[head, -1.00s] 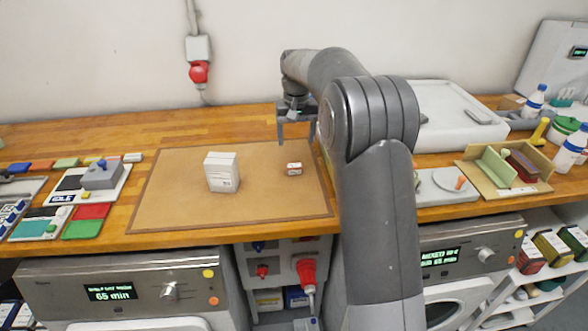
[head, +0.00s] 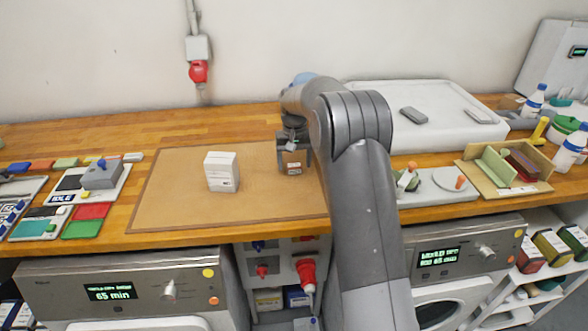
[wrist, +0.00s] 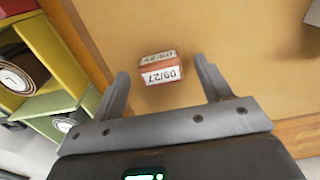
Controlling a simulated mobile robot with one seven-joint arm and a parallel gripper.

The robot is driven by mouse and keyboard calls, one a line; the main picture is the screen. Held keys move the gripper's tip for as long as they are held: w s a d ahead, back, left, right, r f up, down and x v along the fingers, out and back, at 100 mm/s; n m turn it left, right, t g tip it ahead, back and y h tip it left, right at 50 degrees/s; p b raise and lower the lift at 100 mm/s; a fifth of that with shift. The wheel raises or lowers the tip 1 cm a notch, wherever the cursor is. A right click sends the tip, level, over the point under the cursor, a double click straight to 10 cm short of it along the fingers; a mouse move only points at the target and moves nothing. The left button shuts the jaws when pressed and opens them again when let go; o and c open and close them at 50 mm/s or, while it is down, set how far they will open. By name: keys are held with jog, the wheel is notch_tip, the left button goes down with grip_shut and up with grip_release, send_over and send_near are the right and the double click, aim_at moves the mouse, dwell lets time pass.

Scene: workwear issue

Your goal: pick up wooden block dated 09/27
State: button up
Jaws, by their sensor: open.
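The wooden block (wrist: 161,69) lies on the brown mat in the wrist view. It has white labels reading 09/27 on one face and what looks like the same date on its top. In the head view the block (head: 293,168) shows small near the mat's right side. My gripper (wrist: 160,80) is open, with one finger to each side of the block in the wrist view and the block slightly beyond the tips. In the head view my gripper (head: 294,165) is over the block. I cannot tell whether the fingers touch it.
A white box (head: 222,172) stands on the brown mat (head: 175,195), left of the block. A white tray (head: 440,130) and a light grey board (head: 440,185) lie to the right, partly behind my arm. The mat's left and front parts are clear.

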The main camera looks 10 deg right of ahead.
jog(key=shift+f, duration=0.9)
jog(key=c, duration=1.1)
